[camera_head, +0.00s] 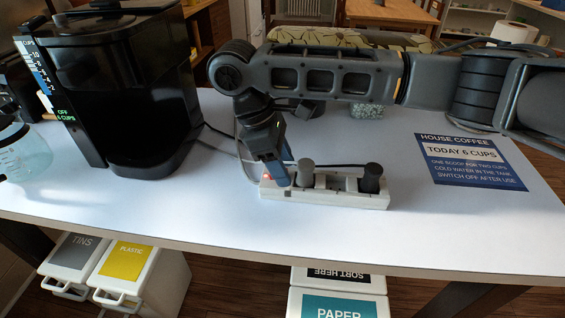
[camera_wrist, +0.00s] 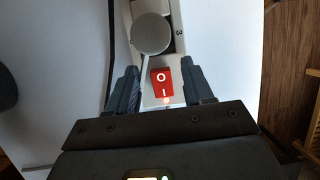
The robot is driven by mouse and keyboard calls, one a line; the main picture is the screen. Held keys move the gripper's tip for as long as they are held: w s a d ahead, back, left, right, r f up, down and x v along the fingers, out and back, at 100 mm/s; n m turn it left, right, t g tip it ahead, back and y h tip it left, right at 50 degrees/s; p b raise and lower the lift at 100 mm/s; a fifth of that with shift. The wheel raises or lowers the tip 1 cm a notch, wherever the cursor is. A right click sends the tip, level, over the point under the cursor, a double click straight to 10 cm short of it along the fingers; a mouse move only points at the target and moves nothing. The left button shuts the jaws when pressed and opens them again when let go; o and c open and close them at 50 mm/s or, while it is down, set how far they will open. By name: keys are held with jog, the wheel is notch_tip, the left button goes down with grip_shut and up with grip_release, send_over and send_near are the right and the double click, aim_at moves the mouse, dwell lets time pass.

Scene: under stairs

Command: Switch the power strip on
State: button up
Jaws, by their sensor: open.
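The white power strip (camera_head: 338,197) lies on the table in the head view, with a grey plug (camera_head: 305,173) and a dark plug (camera_head: 372,178) in it. My gripper (camera_head: 278,176) points down over its left end and hides the switch there. In the wrist view the strip's red rocker switch (camera_wrist: 161,87), marked O and I, sits between the two finger lines. My gripper (camera_wrist: 158,76) is open and empty, one finger on each side of the strip. I cannot tell which way the rocker is tilted.
A black coffee maker (camera_head: 130,85) stands at the left; its display reads OFF, 6 CUPS. A glass jug (camera_head: 22,152) is at the far left. A blue coffee sign (camera_head: 470,162) lies at the right. A cable runs behind the strip. The table front is clear, with bins below.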

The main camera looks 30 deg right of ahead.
jog(key=shift+r, duration=0.1)
jog(key=v, duration=0.7)
jog(key=shift+r, duration=0.3)
jog(key=shift+w+a, duration=0.15)
